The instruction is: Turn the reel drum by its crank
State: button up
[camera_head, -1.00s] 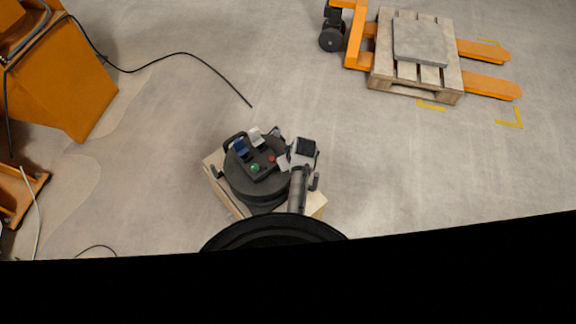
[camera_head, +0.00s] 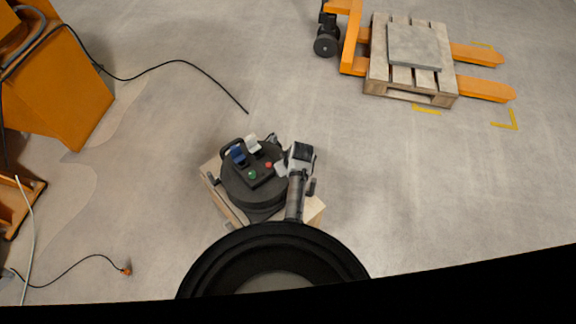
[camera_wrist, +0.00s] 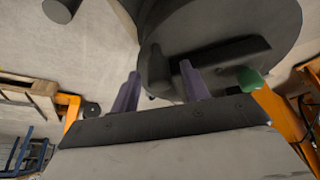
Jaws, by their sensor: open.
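The reel drum (camera_head: 240,201) is a dark round cable reel on a pale wooden stand (camera_head: 315,213). Its top carries a panel with a green (camera_head: 252,174) and a red button and blue and white lids. A dark loop handle is at its left. My gripper (camera_head: 281,168) is at the drum's right side, low over it. In the wrist view my gripper (camera_wrist: 160,70) shows two purple fingers apart, with a dark upright piece (camera_wrist: 154,66) between or just behind them. I cannot tell whether this is the crank's grip or whether the fingers touch it. The crank is not clearly seen.
A pallet jack (camera_head: 352,45) with a wooden pallet (camera_head: 378,85) and grey slab (camera_head: 413,45) stands at upper right. An orange machine (camera_head: 60,90) is at left. Cables (camera_head: 190,67) lie on the floor. Floor right of the reel is clear.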

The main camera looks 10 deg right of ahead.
jog(key=v, duration=1.3)
jog(key=shift+r, duration=0.35)
jog(key=shift+s, duration=0.15)
